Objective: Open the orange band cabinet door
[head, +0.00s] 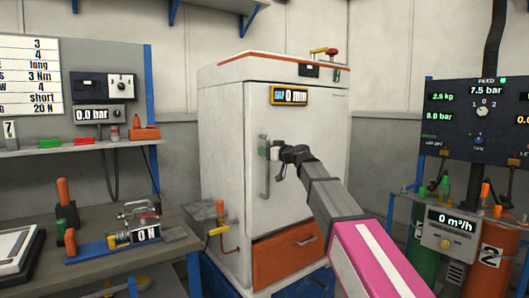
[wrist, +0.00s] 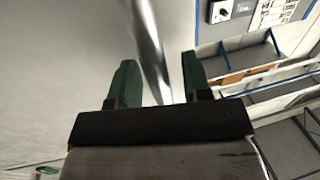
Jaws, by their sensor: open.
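The white cabinet with the orange band (head: 222,72) stands in the middle of the head view. Its door (head: 230,140) looks shut, and the display on it reads "GAP 0 mm". A vertical metal handle (head: 264,178) is on the door's left part. My gripper (head: 274,153) is at the handle's upper part, coming from the right. In the wrist view my gripper (wrist: 159,62) is open, with its two green fingers on either side of the shiny handle bar (wrist: 148,35). Neither finger clearly touches the bar.
An orange drawer front (head: 288,257) is below the door. A workbench (head: 165,240) stands on the left. Gas cylinders (head: 490,255) and a gauge panel (head: 475,118) are on the right.

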